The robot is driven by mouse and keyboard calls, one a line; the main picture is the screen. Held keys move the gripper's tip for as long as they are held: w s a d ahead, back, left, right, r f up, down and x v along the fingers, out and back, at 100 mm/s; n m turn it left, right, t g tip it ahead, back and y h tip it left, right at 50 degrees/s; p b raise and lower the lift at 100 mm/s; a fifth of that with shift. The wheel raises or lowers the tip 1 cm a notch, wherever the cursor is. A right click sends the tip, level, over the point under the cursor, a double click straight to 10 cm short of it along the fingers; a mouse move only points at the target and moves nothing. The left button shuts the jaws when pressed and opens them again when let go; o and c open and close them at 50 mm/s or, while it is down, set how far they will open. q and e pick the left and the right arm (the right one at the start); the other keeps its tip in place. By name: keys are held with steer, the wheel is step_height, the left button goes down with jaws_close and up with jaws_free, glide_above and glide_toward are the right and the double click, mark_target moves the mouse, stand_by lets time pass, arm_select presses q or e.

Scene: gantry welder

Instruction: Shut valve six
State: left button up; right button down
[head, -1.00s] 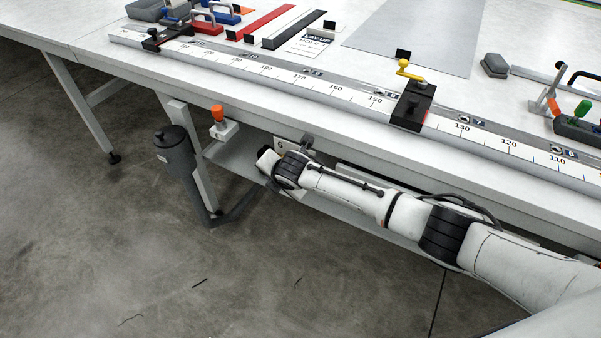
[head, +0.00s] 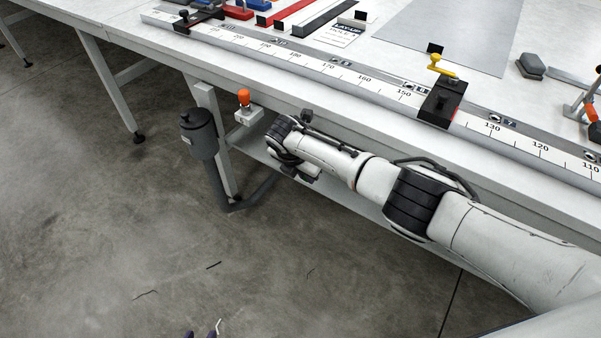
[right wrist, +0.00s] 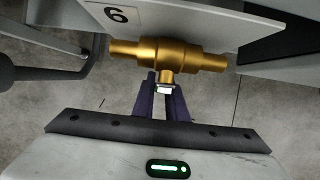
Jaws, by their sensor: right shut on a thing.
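The brass valve (right wrist: 172,52) hangs below a pale plate marked 6 (right wrist: 117,15) in the right wrist view. Its stem points down toward my right gripper (right wrist: 163,88). The purple fingers of that gripper are shut on the valve's handle (right wrist: 164,89), of which only a small pale, green-edged end shows between them. In the head view my right arm reaches under the table's front edge, and its wrist hides the valve and the fingers.
A grey canister (head: 199,134) on a bent arm hangs by the table leg. An orange-topped button (head: 244,98) sits under the table edge. The welding table (head: 330,112) carries a ruler rail with a black stop (head: 442,102). The floor at the left is clear.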

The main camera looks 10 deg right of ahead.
steer(key=shift+f, duration=0.1)
steer(key=c, duration=1.8)
jaws_free()
steer(key=shift+o, duration=0.2)
steer(key=shift+r, duration=0.3)
steer(key=p+v, duration=0.3)
steer(key=v, duration=0.6)
steer(key=shift+s+a+r, duration=0.2)
steer(key=shift+r, duration=0.15)
